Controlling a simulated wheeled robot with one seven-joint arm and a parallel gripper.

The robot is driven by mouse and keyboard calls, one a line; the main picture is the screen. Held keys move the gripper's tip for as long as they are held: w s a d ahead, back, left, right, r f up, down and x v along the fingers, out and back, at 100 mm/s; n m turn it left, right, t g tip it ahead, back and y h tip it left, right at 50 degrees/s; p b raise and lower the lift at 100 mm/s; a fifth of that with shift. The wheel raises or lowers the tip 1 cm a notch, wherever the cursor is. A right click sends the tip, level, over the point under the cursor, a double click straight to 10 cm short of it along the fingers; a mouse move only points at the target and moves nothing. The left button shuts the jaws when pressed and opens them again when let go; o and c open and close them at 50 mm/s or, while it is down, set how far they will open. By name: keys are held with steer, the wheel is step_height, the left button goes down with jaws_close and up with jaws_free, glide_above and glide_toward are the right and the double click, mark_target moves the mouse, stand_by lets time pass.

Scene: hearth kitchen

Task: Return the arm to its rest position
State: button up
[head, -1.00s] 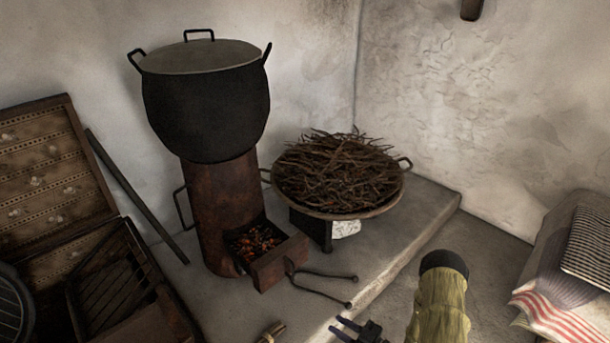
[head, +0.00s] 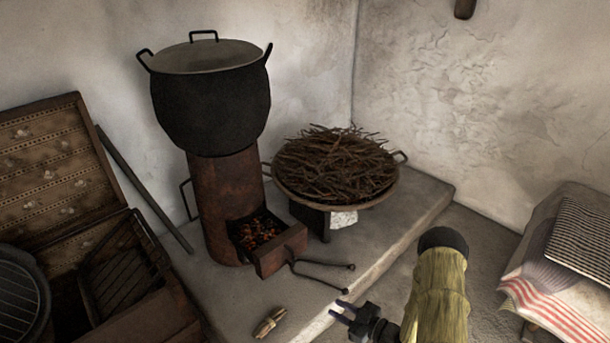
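My gripper (head: 338,311) shows at the bottom middle of the head view. It is small and dark, and its two fingers stand apart with nothing seen between them. They point left, over the front edge of the hearth slab (head: 395,247). A short light-brown bundle of sticks (head: 269,323) lies on the slab to the left of the gripper, clear of it. Most of my arm is out of the picture.
A rusty stove (head: 226,200) with glowing embers carries a large black pot (head: 211,105). Dark tongs (head: 322,278) lie by its fire tray. A wide pan of twigs (head: 340,205) stands beside it. An open chest (head: 50,180) is left, folded cloths (head: 550,307) right.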

steer(key=w+d+r+m+g+h+p, duration=0.15)
steer(key=r+h+p, duration=0.25)
steer(key=r+p, duration=0.55)
steer(key=w+d+r+m+h+p, duration=0.1)
steer(key=w+d+r+h+p, duration=0.3)
steer(key=r, duration=1.1)
steer(key=d+r+m+g+h+p, duration=0.1)
steer(key=r+m+h+p, duration=0.15)
steer(key=r+p, duration=0.75)
steer(key=s+r+m+g+p, duration=0.1)
steer(key=s+r+p, duration=0.4)
steer(key=r, duration=0.6)
steer(key=s+a+r+m+g+h+p, duration=0.1)
steer(key=s+r+m+g+p, duration=0.1)
steer(key=s+r+p, duration=0.3)
steer(key=s+r+m+g+h+p, duration=0.1)
steer(key=s+r+m+p, duration=0.2)
steer(key=s+r, duration=0.6)
step_height(320, 180, up, 9)
steer(key=p, duration=0.2)
steer(key=shift+s+a+g+p, duration=0.35)
steer(key=shift+s+a, duration=0.05)
steer(key=shift+d+h, duration=0.15)
steer(key=shift+h, duration=0.1)
